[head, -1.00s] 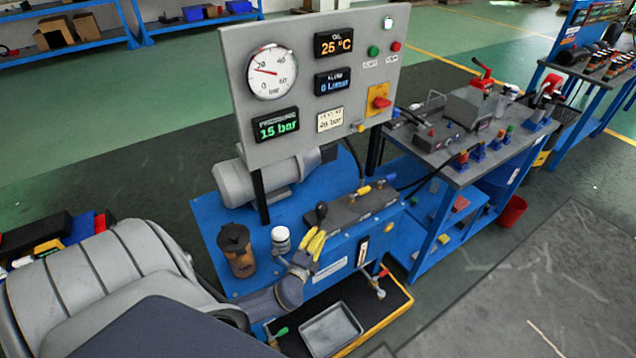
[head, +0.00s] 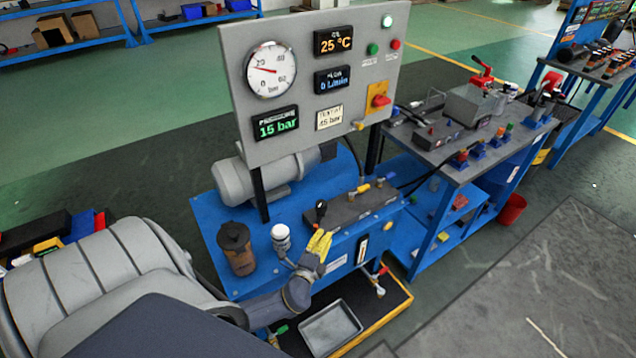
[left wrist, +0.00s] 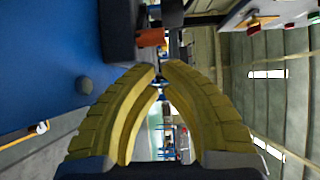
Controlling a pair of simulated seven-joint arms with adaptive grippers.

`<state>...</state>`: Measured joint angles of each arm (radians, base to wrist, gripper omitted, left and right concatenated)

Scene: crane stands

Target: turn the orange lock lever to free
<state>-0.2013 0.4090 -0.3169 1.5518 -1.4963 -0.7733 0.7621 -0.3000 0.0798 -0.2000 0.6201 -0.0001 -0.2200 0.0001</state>
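The orange lock lever (left wrist: 150,38) shows in the left wrist view as a short orange piece beside a dark block, just beyond my fingertips. I cannot make it out clearly in the head view, where my left gripper is close in front of the valve block. My left gripper (head: 321,240) has yellow fingers and is at the front edge of the dark valve block (head: 345,208), just below a black knob. In the left wrist view its fingertips (left wrist: 161,67) are almost together, with nothing visible between them. My right gripper is in neither view.
A gauge panel (head: 300,130) stands behind the block. A white-capped bottle (head: 281,238) and a brown cylinder (head: 237,250) stand left of my gripper on the blue bench. A grey tray (head: 330,328) lies below. A tool table (head: 455,175) is at right.

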